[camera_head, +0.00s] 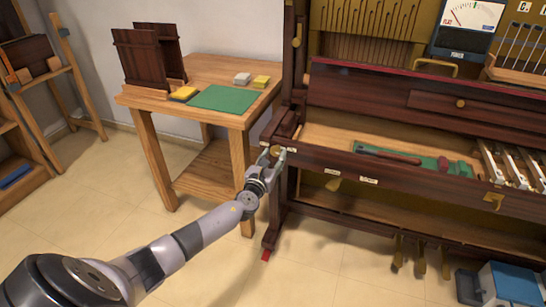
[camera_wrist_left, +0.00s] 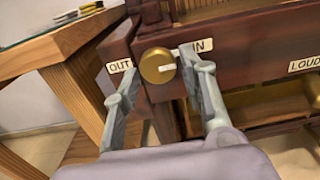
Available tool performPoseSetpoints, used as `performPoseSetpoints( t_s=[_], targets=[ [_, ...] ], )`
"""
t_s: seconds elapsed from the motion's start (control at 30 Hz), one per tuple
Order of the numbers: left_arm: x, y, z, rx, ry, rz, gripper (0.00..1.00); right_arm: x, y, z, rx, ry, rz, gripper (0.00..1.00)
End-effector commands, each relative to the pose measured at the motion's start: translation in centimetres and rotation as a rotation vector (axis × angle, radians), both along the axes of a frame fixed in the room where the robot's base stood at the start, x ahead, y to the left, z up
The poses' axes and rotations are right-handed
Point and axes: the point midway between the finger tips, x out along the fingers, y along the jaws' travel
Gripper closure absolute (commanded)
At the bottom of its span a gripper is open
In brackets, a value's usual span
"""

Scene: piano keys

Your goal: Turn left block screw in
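The left block screw is a round brass knob (camera_wrist_left: 158,66) with a pale raised bar, on the dark wooden piano front (camera_head: 325,158). In the left wrist view, an OUT label (camera_wrist_left: 119,66) is left of the knob and an IN label (camera_wrist_left: 203,46) is right of it. My left gripper (camera_wrist_left: 158,76) is open, with one finger on each side of the knob. I cannot tell whether either finger touches it. In the head view, my left gripper (camera_head: 278,152) is at the piano's left front corner, partly covering the knob. My right gripper is not in view.
A wooden table (camera_head: 222,68) stands left of the piano, with a green mat (camera_head: 224,99), yellow and white blocks and dark panels. A green tool roll (camera_head: 430,163) lies in the piano opening. Pedals (camera_head: 420,258) and a blue box (camera_head: 510,283) are at lower right.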

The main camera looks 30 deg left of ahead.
Motion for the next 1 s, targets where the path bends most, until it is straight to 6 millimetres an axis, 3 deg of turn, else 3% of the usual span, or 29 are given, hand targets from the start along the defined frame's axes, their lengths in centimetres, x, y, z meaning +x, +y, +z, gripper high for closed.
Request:
performPoseSetpoints(
  t_s=[0.13,0.57,1.0],
  targets=[
    [0.0,0.0,0.1,-0.001,-0.002,0.001,0.50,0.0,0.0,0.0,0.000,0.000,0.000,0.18],
    [-0.8,-0.1,0.1,-0.003,-0.004,0.001,0.50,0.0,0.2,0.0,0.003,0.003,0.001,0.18],
    [-8.7,-2.0,0.0,-0.001,0.000,0.000,0.50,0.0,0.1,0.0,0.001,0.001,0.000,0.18]
  ],
)
